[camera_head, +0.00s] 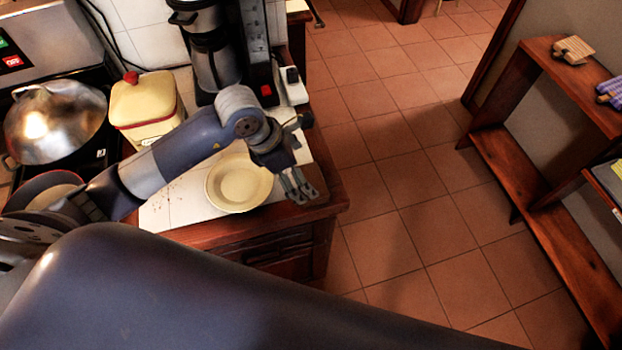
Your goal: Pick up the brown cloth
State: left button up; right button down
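A small tan-brown folded piece (572,50) lies on top of the wooden shelf at the upper right. It may be the brown cloth, but it is too small to be sure. My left gripper (299,192) is over the right edge of the counter, beside a pale plate and far from the shelf. Its fingers point down and look empty; how wide they are apart is unclear. My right gripper is not in view.
A pale plate (239,183) is on the counter, with a yellow container (146,107), a coffee machine (213,62) and a metal lid (54,122) behind. A purple item (609,91) lies on the shelf (562,78). Tiled floor (400,180) between counter and shelf is clear.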

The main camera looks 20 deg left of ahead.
aim_at(311, 181)
pick_arm(q)
jog(key=shift+w+d+f, duration=0.1)
jog(key=shift+w+f, duration=0.15)
jog(key=shift+f, duration=0.05)
jog(key=shift+w+d+f+p, duration=0.1)
jog(key=shift+w+f+p, duration=0.1)
jog(key=shift+f+p, duration=0.1)
jog(key=p+x, duration=0.2)
jog(key=x, duration=0.2)
jog(key=shift+f, duration=0.3)
jog(key=shift+w+f, duration=0.1)
jog(key=shift+c, duration=0.8)
jog(key=c, duration=0.5)
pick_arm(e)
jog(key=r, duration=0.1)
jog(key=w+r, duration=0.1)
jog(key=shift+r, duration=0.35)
